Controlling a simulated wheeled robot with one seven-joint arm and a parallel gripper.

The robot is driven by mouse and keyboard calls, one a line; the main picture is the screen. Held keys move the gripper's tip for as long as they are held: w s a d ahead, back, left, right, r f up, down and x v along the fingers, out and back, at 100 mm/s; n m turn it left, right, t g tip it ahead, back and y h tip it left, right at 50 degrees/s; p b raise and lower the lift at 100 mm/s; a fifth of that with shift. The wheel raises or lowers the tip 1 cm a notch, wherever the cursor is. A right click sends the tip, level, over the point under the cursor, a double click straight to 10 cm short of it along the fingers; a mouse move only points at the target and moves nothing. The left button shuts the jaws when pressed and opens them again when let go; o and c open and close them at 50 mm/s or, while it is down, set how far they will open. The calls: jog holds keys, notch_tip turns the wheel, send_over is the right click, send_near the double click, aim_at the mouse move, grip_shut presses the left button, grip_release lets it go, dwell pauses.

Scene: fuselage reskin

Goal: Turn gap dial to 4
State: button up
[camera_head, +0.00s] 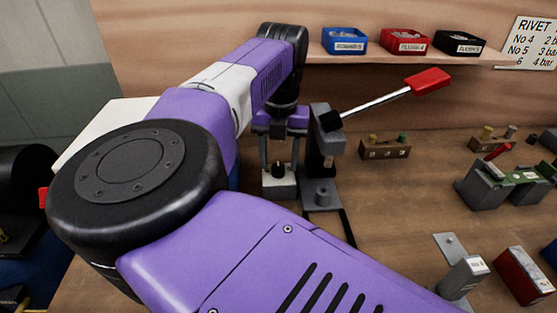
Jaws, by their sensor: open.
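A small pale block with a black knob (279,171) on top stands on the bench, left of a grey lever press (327,145). This knob looks like the gap dial, but no numbers or pointer can be read, so its setting cannot be told. My gripper (279,164) points down over the block, with its two fingers apart, one on each side of the knob. Whether the fingers touch the knob cannot be told. My purple arm covers much of the left and middle of the view.
The press's red-handled lever (428,82) sticks out to the upper right. Blue (345,41), red (405,40) and black (459,43) bins sit on the shelf. A wooden rack (385,149) and a grey-green fixture (505,185) stand right. Bare bench lies between.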

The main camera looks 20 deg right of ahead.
jog(key=shift+f, duration=0.45)
grip_shut()
jog(key=shift+m, duration=0.4)
jog(key=m, duration=0.4)
jog(key=shift+m, duration=0.4)
jog(key=m, duration=0.6)
jog(key=shift+r, duration=0.1)
